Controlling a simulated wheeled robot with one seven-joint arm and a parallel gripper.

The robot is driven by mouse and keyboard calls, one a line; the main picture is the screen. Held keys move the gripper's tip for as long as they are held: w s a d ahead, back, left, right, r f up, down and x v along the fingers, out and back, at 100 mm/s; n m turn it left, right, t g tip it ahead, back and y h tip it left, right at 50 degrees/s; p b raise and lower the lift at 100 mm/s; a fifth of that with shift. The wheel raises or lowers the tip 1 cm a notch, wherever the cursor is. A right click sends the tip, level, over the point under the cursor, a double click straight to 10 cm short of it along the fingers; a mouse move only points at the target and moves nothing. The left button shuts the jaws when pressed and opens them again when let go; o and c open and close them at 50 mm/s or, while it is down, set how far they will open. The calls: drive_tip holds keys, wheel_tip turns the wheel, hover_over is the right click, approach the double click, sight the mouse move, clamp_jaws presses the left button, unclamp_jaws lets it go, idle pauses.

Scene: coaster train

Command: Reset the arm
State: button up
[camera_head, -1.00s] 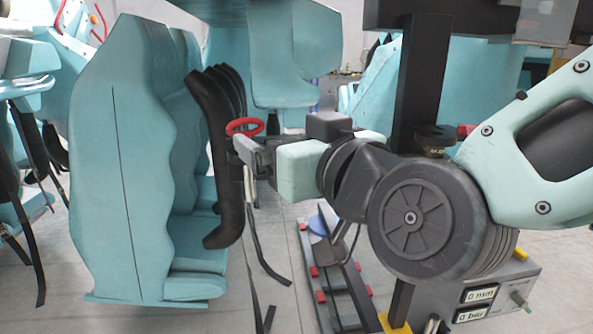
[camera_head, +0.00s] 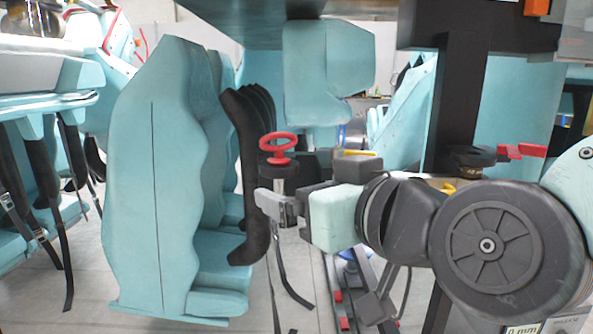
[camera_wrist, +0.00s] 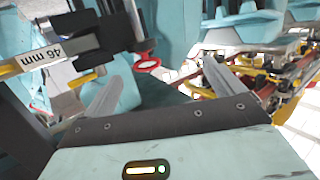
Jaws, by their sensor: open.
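My gripper (camera_head: 279,205) is at the middle of the head view, reaching left from my dark wrist. In the wrist view its two grey fingers (camera_wrist: 152,98) stand wide apart, with nothing held between them. In the head view it appears just right of the black padded restraints of a teal seat row (camera_head: 150,180); whether it touches them cannot be told. A red ring-shaped handle (camera_head: 279,144) shows just above the gripper in the head view. A red ring also shows beyond the fingers in the wrist view (camera_wrist: 147,63).
Black straps hang from teal seats (camera_head: 40,210) at the left. A dark upright post (camera_head: 458,110) stands behind my arm. Another teal seat part (camera_head: 327,70) hangs behind. Bare floor (camera_head: 85,290) shows below.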

wheel_tip(320, 180, down, 8)
drive_tip(key=s+a+n+g, duration=0.1)
drive_tip(key=s+n+g, duration=0.15)
drive_tip(key=g, duration=0.25)
drive_tip(key=s+d+f+g+h, duration=0.6)
drive_tip(key=s+d+f+g, duration=0.35)
drive_tip(key=f, duration=0.25)
wheel_tip(320, 180, up, 14)
drive_tip(key=s+d+h+p, duration=0.1)
drive_tip(key=p, duration=1.3)
drive_tip(key=shift+s+d, duration=0.15)
drive_tip(key=shift+s, duration=0.2)
